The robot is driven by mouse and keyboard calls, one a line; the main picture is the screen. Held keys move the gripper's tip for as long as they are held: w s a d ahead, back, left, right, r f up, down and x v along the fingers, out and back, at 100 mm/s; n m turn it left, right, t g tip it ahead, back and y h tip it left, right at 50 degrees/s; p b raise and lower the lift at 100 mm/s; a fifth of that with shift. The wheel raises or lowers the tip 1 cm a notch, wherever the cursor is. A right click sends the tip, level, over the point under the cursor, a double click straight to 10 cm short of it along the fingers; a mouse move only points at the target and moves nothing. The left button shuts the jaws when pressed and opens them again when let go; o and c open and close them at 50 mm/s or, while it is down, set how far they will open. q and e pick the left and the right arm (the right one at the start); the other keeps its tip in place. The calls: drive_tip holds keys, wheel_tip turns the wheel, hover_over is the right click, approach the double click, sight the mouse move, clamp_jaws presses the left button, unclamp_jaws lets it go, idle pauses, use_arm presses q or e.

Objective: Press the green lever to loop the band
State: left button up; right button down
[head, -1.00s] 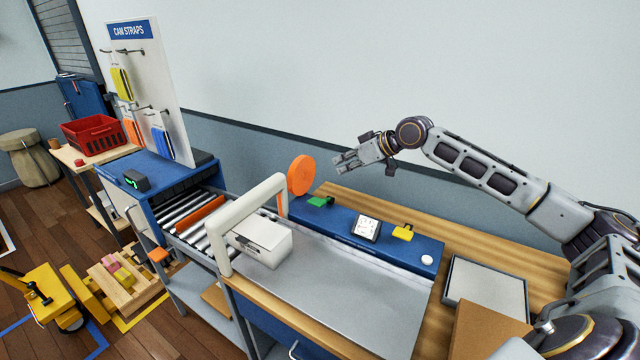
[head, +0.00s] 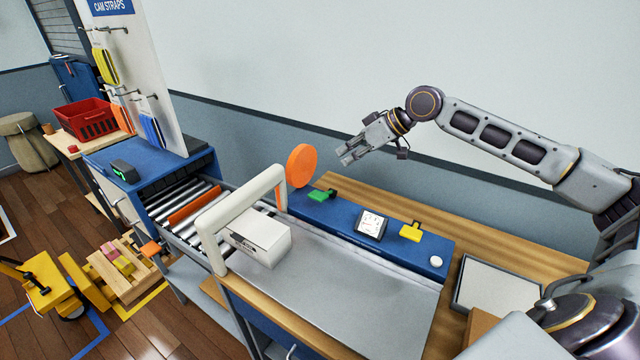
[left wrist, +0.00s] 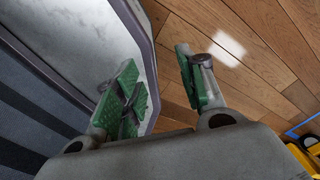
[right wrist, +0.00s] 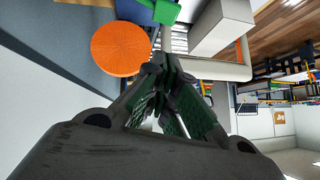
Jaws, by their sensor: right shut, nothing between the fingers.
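The green lever (head: 322,194) sits on the blue control panel (head: 340,212) beside the orange disc (head: 301,165). In the right wrist view the lever (right wrist: 165,10) shows at the top, beyond the fingertips. A white box (head: 262,238) stands under the cream arch (head: 226,222) at the end of the rollers. No loose band can be made out around it. My right gripper (head: 344,157) is shut and empty, above and to the right of the lever, apart from it. My left gripper (left wrist: 160,85) shows only in its wrist view, fingers apart and empty over the floor.
The panel also carries a small display (head: 371,224), a yellow lever (head: 411,232) and a white button (head: 436,261). The steel bed (head: 350,290) is clear right of the box. A grey tray (head: 490,283) lies at the right. The wall runs behind the bench.

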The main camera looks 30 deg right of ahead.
use_arm(q)
drive_tip(key=shift+r, duration=0.1)
use_arm(e)
drive_tip(key=shift+w+f, duration=0.15)
drive_tip(key=p, duration=0.2)
hover_over(320, 195)
drive_tip(key=shift+w+d+f, duration=0.15)
drive_tip(key=shift+f, duration=0.9)
drive_tip(key=shift+w+d+f, duration=0.1)
drive_tip(key=shift+d+f, duration=0.05)
drive_tip(key=shift+f, duration=0.95)
drive_tip(key=shift+w+d+f, duration=0.15)
drive_tip(key=shift+f, duration=0.9)
use_arm(q)
drive_tip(key=shift+s+d+r, duration=0.1)
drive_tip(key=shift+d+r, duration=1.1)
use_arm(e)
drive_tip(key=shift+s+a+f, duration=0.1)
drive_tip(key=shift+a+f, duration=0.1)
drive_tip(key=shift+f, duration=0.85)
drive_tip(key=shift+s+a+f, duration=0.1)
drive_tip(key=shift+a+f, duration=0.05)
drive_tip(key=shift+f, duration=0.85)
use_arm(q)
drive_tip(key=shift+r+p, duration=0.15)
drive_tip(key=shift+p, duration=0.25)
use_arm(e)
drive_tip(key=shift+a+f, duration=0.1)
drive_tip(key=shift+f, duration=0.05)
